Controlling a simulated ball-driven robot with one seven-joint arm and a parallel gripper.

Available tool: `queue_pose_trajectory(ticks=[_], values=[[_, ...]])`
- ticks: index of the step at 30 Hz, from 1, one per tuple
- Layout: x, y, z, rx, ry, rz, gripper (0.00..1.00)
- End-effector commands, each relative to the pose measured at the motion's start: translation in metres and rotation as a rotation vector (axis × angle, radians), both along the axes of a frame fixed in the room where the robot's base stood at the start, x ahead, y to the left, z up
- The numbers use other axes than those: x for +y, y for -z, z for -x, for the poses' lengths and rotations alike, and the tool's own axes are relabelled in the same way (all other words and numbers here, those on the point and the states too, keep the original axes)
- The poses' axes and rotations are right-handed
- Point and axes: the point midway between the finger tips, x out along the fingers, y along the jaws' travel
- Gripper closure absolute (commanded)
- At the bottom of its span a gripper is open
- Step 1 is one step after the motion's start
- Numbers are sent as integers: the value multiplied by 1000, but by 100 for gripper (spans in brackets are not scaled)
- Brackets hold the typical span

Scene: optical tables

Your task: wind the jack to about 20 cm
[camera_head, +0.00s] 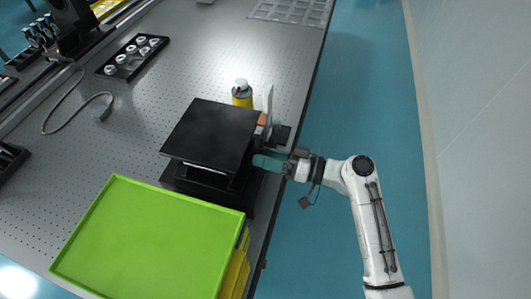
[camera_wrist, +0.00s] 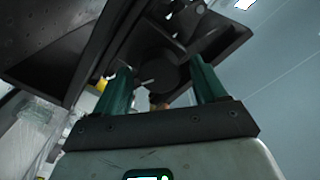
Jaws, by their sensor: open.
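The jack is a black lab jack with a flat square top plate (camera_head: 212,132), standing on the perforated optical table near its right edge. Its top sits a little above its dark base, with a narrow gap between. My gripper (camera_head: 262,160) is at the jack's right side, low by the table edge. In the wrist view my gripper (camera_wrist: 158,95) has two green fingers standing apart. A dark round knob (camera_wrist: 158,72) shows between and just beyond the fingers. I cannot tell whether the fingers touch it. The jack's far side is hidden.
A green tray (camera_head: 60,262) stands close in front of the jack. A yellow bottle (camera_head: 242,95) stands behind it, near an upright pale plate (camera_head: 269,104). A black holder with white round parts (camera_head: 112,69) and a cable lie at left. Blue floor (camera_head: 355,110) is clear at right.

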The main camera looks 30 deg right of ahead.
Motion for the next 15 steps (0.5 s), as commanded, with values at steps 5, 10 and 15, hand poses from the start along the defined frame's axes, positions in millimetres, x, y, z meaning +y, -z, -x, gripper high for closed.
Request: queue_pose_trajectory(ticks=[5,10,15], values=[[5,0,-5,0,-1,0,29],[5,0,-5,1,-1,1,29],[5,0,-5,1,-1,1,41]])
